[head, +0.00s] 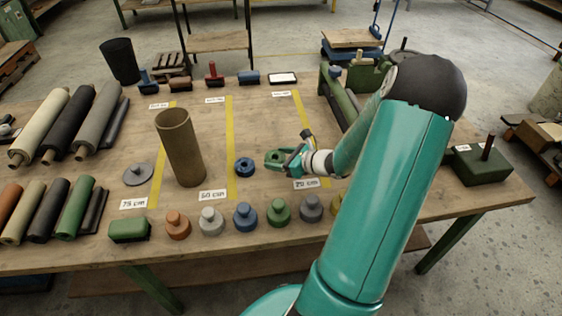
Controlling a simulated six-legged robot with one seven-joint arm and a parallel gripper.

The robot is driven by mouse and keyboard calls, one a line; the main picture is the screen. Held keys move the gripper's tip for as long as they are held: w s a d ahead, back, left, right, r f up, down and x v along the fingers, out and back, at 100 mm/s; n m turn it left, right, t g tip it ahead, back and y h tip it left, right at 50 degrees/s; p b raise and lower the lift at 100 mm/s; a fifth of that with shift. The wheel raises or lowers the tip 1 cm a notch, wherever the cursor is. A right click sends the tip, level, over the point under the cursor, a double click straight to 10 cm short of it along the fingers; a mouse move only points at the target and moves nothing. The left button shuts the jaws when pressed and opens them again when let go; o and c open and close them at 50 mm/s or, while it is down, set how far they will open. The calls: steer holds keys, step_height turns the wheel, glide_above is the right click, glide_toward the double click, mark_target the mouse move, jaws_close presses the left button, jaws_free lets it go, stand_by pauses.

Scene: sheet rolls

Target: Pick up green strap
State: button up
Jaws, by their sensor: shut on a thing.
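The green strap (273,157) looks like a small ring-shaped coil. My gripper (283,158), at the end of my teal arm, is shut on it over the middle of the table. The gripper's body hides the strap's right side. I cannot tell whether the strap touches the tabletop or is just above it.
A similar blue coil (245,167) lies close to the left. A tall brown tube (180,148) stands further left. Several knobbed plugs, including a green one (279,213), line the front. Sheet rolls (70,122) lie at the left. A green machine (345,98) stands behind right.

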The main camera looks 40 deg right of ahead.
steer(key=s+a+r, duration=0.6)
steer(key=a+r, duration=0.2)
steer(key=a, duration=0.3)
